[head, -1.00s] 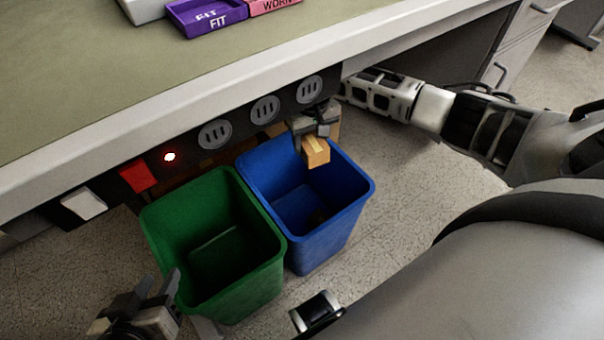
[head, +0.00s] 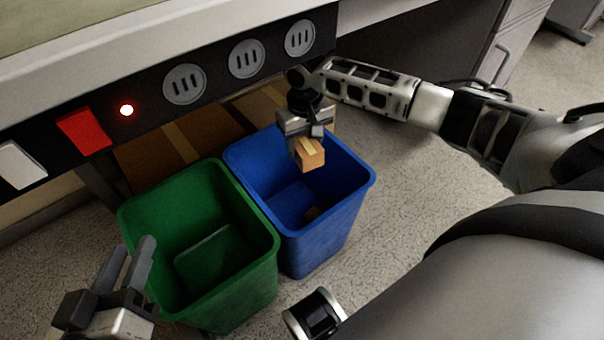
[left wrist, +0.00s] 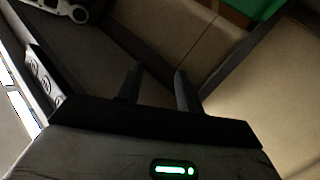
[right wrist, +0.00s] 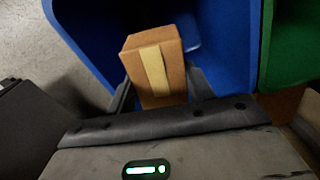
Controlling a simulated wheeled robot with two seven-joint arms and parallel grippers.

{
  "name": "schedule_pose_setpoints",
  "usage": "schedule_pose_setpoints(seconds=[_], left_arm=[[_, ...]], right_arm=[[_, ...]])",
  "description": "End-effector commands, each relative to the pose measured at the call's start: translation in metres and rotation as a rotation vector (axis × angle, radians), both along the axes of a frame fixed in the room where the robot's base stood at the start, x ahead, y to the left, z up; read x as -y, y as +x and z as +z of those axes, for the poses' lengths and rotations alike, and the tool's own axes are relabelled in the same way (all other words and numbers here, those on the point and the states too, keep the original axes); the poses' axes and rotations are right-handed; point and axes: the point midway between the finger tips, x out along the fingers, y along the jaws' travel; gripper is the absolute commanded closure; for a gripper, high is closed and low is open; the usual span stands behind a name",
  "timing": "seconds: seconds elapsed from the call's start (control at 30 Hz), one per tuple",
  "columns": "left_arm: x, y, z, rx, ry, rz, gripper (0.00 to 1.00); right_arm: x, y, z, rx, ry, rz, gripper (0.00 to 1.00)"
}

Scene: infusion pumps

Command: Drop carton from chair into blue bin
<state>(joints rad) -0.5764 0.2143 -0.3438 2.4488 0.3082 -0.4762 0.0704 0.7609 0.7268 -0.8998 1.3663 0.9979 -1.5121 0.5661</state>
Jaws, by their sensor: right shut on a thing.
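A small brown carton (head: 309,154) with a pale tape strip is held in my right gripper (head: 302,143) over the opening of the blue bin (head: 335,222). In the right wrist view the carton (right wrist: 155,68) sits between the two fingers, with the blue bin's inside (right wrist: 228,45) around and beyond it. My left gripper (head: 127,266) is open and empty, beside the green bin's left side. Its two spread fingers also show in the left wrist view (left wrist: 158,88). No chair is in view.
A green bin (head: 262,290) stands against the blue bin's left side. The desk front with a red switch (head: 84,132), a lit red lamp (head: 126,110) and round sockets (head: 184,84) runs behind. Large brown boxes (head: 150,160) lie under the desk. Floor to the right is clear.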

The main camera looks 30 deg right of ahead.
Motion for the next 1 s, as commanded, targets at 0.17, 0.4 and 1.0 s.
schedule_pose_setpoints(seconds=[0.17,0.4,1.0], left_arm=[[0.0,0.0,0.0,0.0,0.001,0.001,0.64],[0.0,0.0,0.001,0.0,0.004,0.001,0.64],[-0.011,-0.005,-0.011,-0.032,0.194,0.007,0.64]], right_arm=[[0.0,0.0,0.0,0.0,0.0,0.0,0.23],[0.0,0.0,0.002,0.0,0.0,0.0,0.23],[0.0,0.0,0.076,0.001,0.0,0.0,0.23]])
